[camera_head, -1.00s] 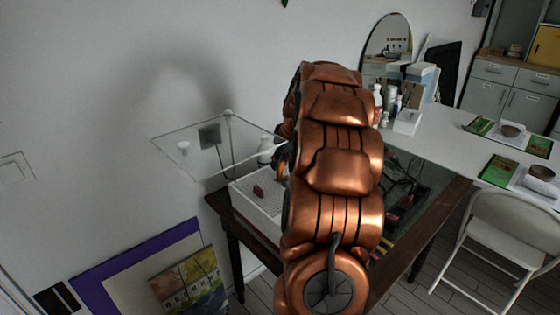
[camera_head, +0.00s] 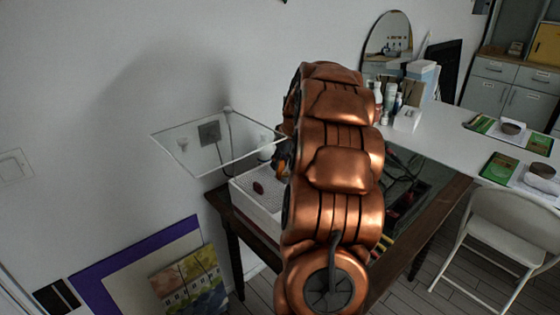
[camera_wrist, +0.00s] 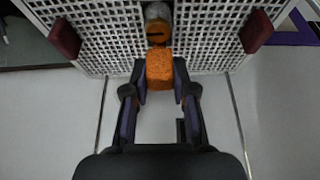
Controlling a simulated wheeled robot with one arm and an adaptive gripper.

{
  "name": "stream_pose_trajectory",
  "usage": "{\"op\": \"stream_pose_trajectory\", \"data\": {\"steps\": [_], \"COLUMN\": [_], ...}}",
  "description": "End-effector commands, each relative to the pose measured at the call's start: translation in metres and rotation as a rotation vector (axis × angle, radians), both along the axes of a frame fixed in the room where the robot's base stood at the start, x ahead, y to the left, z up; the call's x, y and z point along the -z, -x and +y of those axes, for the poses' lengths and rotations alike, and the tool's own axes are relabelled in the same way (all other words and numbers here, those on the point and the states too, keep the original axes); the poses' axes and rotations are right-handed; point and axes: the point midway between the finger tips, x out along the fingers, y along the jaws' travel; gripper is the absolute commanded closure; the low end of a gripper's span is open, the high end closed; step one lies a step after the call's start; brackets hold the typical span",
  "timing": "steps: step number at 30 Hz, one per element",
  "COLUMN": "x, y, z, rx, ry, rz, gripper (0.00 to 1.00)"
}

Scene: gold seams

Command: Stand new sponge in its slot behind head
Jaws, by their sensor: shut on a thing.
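My gripper (camera_wrist: 160,92) is shut on an orange sponge (camera_wrist: 159,69) in the wrist view, one dark finger on each side of it. The sponge's far end overlaps the edge of a white perforated panel (camera_wrist: 105,32). Just beyond it is a rounded grey piece with an orange-brown part (camera_wrist: 157,22); I cannot tell whether this is the head. Whether the sponge touches it is unclear, and no slot can be made out. In the head view my copper arm hides most of the gripper and the sponge.
Two dark red blocks (camera_wrist: 65,38) (camera_wrist: 256,32) flank the panel. A clear sheet (camera_head: 205,160) stands out over the white perforated box (camera_head: 262,202) on a dark wooden table (camera_head: 235,216). A folding chair (camera_head: 500,225) stands at the right.

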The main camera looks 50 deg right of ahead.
Motion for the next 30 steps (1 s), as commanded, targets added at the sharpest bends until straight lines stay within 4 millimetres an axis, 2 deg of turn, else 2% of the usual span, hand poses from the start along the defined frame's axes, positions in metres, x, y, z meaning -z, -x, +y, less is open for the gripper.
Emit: {"op": "stream_pose_trajectory", "data": {"steps": [30], "x": [0.013], "y": [0.000], "z": [0.000], "rx": [0.000], "ry": [0.000], "rz": [0.000], "gripper": [0.88]}}
